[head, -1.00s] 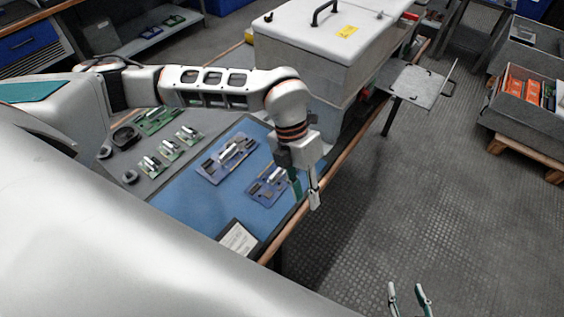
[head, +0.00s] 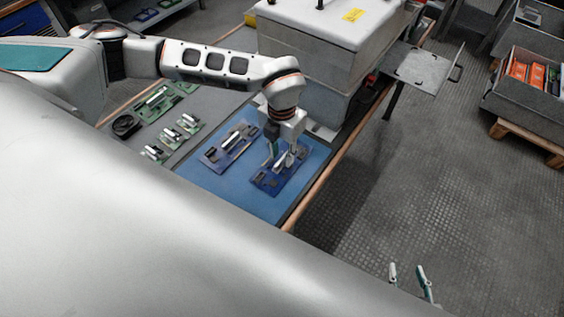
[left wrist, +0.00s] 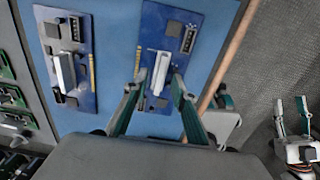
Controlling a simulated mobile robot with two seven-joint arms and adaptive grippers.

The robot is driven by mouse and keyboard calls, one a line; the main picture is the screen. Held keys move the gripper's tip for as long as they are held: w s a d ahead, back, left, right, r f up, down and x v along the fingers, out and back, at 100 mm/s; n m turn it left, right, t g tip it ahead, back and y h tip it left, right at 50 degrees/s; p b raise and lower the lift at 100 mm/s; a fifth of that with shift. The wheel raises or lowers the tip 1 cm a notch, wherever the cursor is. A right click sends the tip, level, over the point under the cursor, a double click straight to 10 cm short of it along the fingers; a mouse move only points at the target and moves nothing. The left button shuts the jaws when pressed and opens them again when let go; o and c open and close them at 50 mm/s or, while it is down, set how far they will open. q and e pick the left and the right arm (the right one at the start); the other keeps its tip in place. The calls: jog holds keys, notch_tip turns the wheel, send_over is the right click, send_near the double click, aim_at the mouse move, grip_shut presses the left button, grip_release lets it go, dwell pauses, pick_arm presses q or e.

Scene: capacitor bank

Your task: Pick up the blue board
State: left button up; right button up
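Two blue boards lie on the blue mat (head: 226,186). The nearer, right one (head: 265,182) is under my left gripper (head: 280,163); it also shows in the left wrist view (left wrist: 156,22). The other blue board (head: 213,160) lies to its left, also in the left wrist view (left wrist: 52,32). My right gripper (head: 408,276) is open and empty over the floor.
Several green boards (head: 182,128) and a dark round part (head: 126,125) lie on the grey area left of the mat. A large grey box with a white lid (head: 330,20) stands behind the mat. A wooden edge (head: 335,165) runs along the right side.

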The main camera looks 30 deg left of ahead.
aim_at(282, 159)
pick_arm(q)
jog(key=shift+f, duration=0.65)
grip_shut()
jog(key=shift+r, duration=0.15)
notch_tip(282, 159, up, 20)
